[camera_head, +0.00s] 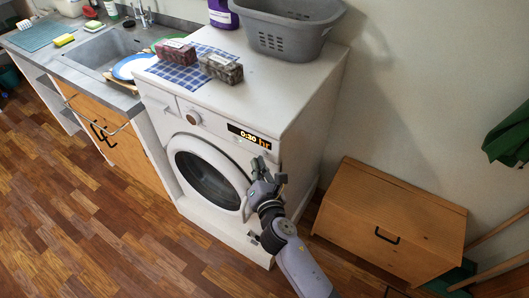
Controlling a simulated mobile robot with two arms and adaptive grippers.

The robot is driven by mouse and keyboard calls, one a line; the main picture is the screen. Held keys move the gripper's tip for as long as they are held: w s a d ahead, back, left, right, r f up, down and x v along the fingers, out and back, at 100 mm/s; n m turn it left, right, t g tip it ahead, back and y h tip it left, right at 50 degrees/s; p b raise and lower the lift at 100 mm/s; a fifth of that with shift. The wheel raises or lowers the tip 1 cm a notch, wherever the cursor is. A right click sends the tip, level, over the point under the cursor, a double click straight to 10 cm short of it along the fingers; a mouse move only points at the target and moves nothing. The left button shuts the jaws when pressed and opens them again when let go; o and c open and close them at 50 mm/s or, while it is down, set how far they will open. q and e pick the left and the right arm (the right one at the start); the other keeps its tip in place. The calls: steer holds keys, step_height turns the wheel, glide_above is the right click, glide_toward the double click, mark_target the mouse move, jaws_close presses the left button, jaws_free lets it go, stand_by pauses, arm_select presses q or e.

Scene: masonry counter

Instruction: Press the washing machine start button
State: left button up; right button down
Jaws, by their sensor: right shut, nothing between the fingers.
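The white washing machine (270,95) stands in the middle of the head view, with its round door (207,176) closed. Its front panel has a dial (193,118) and a lit display (249,136) that reads 0:30 hr. The start button is too small to make out for certain; part of the panel's right end is close behind my gripper. My right gripper (262,168) is shut and empty, in front of the machine's front right side, just below the display. I cannot tell whether it touches the machine. My left gripper is not in view.
A grey basket (290,40), a purple bottle (222,14) and two packages on a blue checked cloth (180,75) are on top of the machine. A sink counter (75,65) adjoins on the left. A wooden cabinet (385,220) stands at the right. The floor in front is clear.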

steer(key=shift+w+d, duration=0.1)
steer(key=shift+w+d, duration=0.15)
steer(key=shift+w, duration=0.1)
